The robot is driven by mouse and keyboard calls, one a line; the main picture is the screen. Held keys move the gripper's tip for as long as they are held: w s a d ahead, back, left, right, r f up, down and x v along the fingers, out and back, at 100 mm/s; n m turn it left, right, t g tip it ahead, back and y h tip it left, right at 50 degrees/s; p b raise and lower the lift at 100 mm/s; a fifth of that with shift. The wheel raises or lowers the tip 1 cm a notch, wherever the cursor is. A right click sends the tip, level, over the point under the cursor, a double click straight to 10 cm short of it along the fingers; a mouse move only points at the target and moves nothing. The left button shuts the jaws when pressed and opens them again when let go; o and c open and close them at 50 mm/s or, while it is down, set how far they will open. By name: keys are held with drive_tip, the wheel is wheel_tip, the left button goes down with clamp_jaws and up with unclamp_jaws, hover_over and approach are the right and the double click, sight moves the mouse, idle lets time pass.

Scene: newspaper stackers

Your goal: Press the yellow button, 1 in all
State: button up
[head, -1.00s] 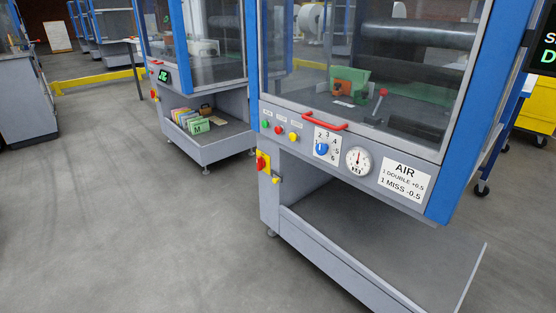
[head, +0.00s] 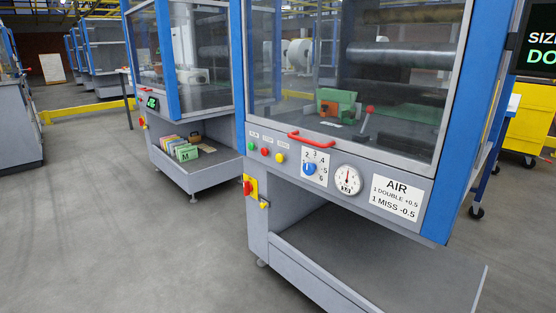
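The yellow button (head: 280,158) is a small round button on the grey front panel (head: 400,186) of the near machine. It is the right one in a row with a green button (head: 251,146) and a red button (head: 265,152). Small labels sit above the buttons. To its right are a blue rotary knob (head: 309,169) on a numbered white plate and a round gauge (head: 348,180). My gripper is not in view, and nothing touches the button.
A red handle (head: 311,140) sticks out above the panel. A red switch on a yellow plate (head: 250,187) is at the machine's left corner. A grey tray (head: 380,262) juts out below. A second machine (head: 190,155) stands behind left. The floor (head: 120,240) at left is clear.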

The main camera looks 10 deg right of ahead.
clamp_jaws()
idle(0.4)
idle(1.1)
